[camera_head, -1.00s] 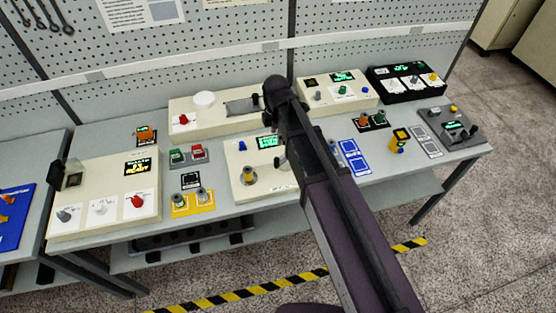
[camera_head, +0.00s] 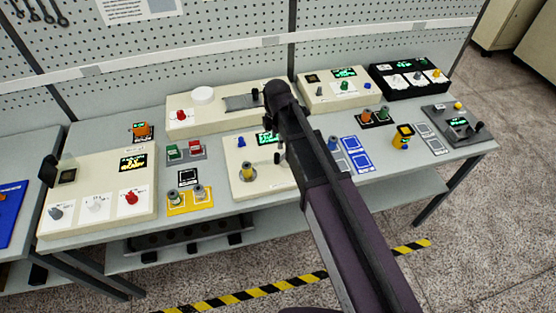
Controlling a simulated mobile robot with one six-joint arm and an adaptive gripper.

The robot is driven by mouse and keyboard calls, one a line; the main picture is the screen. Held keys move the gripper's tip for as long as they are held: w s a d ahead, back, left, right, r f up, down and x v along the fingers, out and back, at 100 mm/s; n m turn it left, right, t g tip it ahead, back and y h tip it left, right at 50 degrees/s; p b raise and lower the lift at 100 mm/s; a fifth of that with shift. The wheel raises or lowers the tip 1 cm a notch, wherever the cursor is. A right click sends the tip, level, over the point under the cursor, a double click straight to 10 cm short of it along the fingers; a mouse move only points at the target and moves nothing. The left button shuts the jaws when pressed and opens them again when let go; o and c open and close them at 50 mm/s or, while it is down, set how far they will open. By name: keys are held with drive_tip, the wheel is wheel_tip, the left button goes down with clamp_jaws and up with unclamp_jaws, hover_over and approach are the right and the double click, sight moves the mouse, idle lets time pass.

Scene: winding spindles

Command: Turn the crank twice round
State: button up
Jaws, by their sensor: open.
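A cream box (camera_head: 232,189) stands at the middle of the bench's front, with a yellow spindle (camera_head: 248,172) and a green-lit display. A small dark upright part (camera_head: 278,158) shows at its right, beside my arm; I cannot tell if it is a crank handle. A grey box (camera_head: 447,130) at the right end carries a display and a black-knobbed handle (camera_head: 478,127). The picture is too small to tell which is the crank. My dark and purple arm crosses in front of the middle box and hides its right part. My gripper is hidden behind the arm.
A cream panel (camera_head: 73,219) with knobs stands at the bench's left. Blue-framed cards and small coloured fixtures lie between. A pegboard closes the back.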

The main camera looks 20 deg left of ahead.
sight(278, 154)
drive_tip(key=shift+f+b, duration=4.25)
drive_tip(key=shift+f, duration=0.3)
drive_tip(key=shift+d, duration=0.1)
clamp_jaws()
